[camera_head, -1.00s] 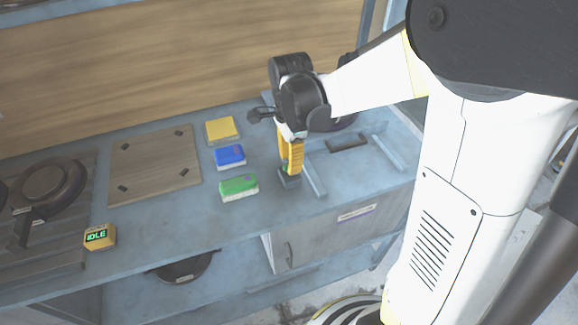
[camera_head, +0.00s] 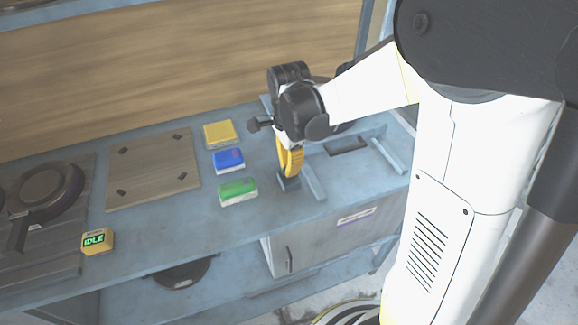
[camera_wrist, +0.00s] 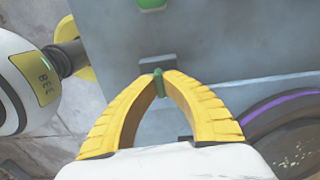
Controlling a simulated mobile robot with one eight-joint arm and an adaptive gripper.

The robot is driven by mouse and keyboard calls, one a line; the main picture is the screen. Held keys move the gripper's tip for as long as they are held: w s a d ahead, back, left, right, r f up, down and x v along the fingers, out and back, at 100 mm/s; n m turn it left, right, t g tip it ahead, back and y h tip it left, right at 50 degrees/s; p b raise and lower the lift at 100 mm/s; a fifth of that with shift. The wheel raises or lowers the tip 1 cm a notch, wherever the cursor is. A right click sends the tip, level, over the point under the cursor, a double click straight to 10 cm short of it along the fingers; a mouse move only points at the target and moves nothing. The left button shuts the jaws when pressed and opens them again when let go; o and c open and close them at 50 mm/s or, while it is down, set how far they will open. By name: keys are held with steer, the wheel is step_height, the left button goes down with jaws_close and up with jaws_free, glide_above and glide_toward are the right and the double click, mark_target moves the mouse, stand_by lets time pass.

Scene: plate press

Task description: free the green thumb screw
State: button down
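The green thumb screw (camera_wrist: 158,84) is small and upright in the wrist view, between the tips of my yellow fingers. It stands at a small dark block (camera_wrist: 157,62) on the grey-blue bench. My gripper (camera_wrist: 160,76) is nearly closed, with a fingertip against each side of the screw. In the head view my gripper (camera_head: 289,172) points down at the dark block (camera_head: 288,184), and the screw is hidden there by the fingers.
Green (camera_head: 238,192), blue (camera_head: 228,160) and yellow (camera_head: 220,134) blocks lie left of my gripper. Further left are a flat plate (camera_head: 153,168), a yellow box reading IDLE (camera_head: 97,241) and a pan (camera_head: 50,190). Raised rails (camera_head: 313,182) flank a dark bar (camera_head: 346,146) on the right.

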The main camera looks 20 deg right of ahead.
steer(key=n, duration=0.4)
steer(key=shift+p, duration=0.35)
steer(key=n, duration=0.5)
steer(key=n+p, duration=0.1)
steer(key=n, duration=1.7)
steer(key=shift+p, duration=0.3)
steer(key=n, duration=0.4)
steer(key=shift+n, duration=2.1)
